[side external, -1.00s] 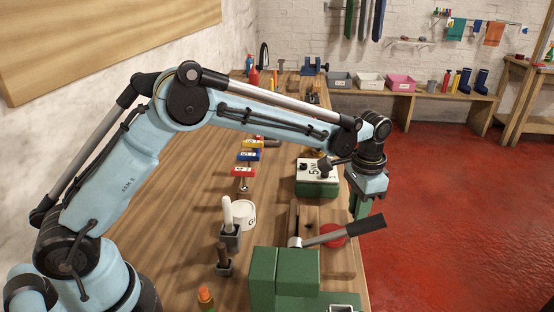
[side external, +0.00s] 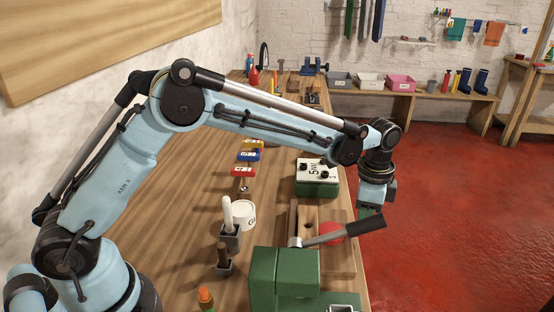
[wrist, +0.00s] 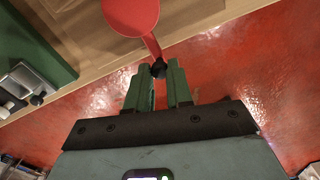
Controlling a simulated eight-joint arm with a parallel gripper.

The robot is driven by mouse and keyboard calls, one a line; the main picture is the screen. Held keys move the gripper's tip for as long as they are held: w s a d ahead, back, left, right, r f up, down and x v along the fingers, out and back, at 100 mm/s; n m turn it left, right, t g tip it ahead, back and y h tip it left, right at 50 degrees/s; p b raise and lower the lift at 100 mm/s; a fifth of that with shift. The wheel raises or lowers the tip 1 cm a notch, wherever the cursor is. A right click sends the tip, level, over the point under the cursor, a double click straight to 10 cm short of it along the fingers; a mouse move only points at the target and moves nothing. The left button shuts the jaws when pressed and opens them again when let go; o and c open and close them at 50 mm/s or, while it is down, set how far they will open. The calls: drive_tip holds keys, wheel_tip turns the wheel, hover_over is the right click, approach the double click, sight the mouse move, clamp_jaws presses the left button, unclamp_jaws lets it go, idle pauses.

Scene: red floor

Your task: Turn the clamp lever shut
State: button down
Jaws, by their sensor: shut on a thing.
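On the bench stand a green box with a white top (side external: 317,172), a white pot (side external: 242,214) and upright tools in holders (side external: 230,237). Right of the bench edge is open red floor (side external: 450,220).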

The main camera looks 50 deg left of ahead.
drive_tip(key=shift+d, duration=0.1)
drive_tip(key=c, duration=1)
unclamp_jaws()
wheel_tip(320, 180, up, 12)
drive_tip(key=shift+r, duration=0.1)
drive_tip(key=s+a+r+n+t, duration=0.3)
drive_tip(key=s+a+n, duration=0.3)
drive_tip(key=s+a, duration=0.25)
drive_tip(key=s+a+f+n+t, duration=0.1)
drive_tip(key=s+a+f+n, duration=0.1)
drive_tip(key=s, duration=0.1)
drive_tip(key=s+a+f+n+t, duration=0.1)
drive_tip(key=s+a+f+n, duration=0.1)
drive_tip(key=s, duration=0.2)
drive_tip(key=s+a+f+n+t, duration=0.2)
drive_tip(key=s, duration=0.2)
drive_tip(key=shift+a, duration=0.4)
